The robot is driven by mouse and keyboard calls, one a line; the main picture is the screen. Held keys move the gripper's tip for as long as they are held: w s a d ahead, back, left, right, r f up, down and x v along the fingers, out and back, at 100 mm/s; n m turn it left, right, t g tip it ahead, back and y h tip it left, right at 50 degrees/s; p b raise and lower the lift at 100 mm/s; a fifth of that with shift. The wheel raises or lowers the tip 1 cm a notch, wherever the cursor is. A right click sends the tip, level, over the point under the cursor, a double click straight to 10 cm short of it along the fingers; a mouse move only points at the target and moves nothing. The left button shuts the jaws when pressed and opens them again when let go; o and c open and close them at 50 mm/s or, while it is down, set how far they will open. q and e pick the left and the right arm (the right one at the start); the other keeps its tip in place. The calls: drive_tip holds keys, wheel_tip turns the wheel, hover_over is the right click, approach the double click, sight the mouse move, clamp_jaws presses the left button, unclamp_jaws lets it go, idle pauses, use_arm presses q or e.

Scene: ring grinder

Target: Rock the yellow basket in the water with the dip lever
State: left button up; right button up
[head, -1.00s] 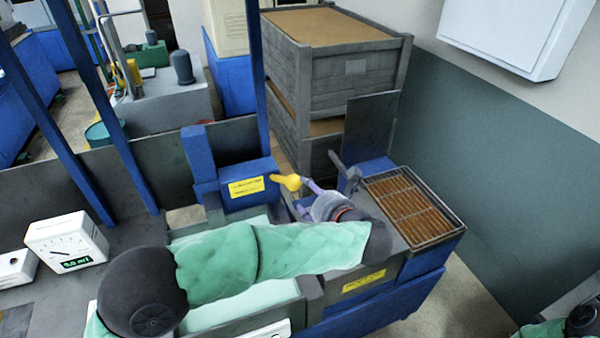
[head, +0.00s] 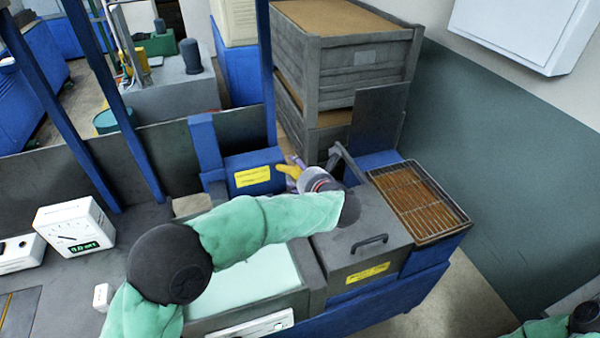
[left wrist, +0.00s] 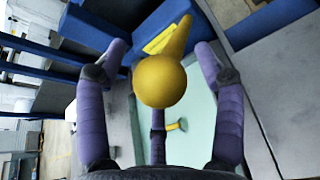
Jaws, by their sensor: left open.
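The dip lever (head: 286,169) is yellow with a round knob and sticks out from the blue housing (head: 253,171) behind the tank. In the left wrist view its knob (left wrist: 160,82) is between my spread purple fingers. My left gripper (head: 303,171) is open around the knob, with visible gaps to the side fingers. The tank's pale green water (head: 262,274) is partly hidden by my left arm. A small yellow piece (left wrist: 178,126) shows over the pale green area in the wrist view; I cannot tell if it belongs to the basket. My right gripper is out of view.
A grey lidded box (head: 375,255) with a dark handle stands right of the tank. Beyond it is a wire rack tray (head: 418,203). Wooden crates (head: 340,75) are stacked behind, and a blue post (head: 266,70) rises near the housing. A dial gauge (head: 73,233) stands left.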

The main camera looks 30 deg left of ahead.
use_arm(q)
clamp_jaws()
drive_tip(key=s+d+f+t+y+b, duration=0.1)
drive_tip(key=d+f+b, duration=0.1)
drive_tip(key=f+b, duration=0.3)
drive_tip(key=s+d+f+y+b, duration=0.1)
drive_tip(key=f+b, duration=0.4)
drive_tip(key=b, duration=0.5)
drive_tip(key=shift+s+d+f+t+b, duration=0.4)
drive_tip(key=shift+s+d, duration=0.15)
drive_tip(key=shift+s, duration=0.2)
drive_tip(key=shift+r, duration=0.1)
unclamp_jaws()
drive_tip(key=shift+r, duration=0.1)
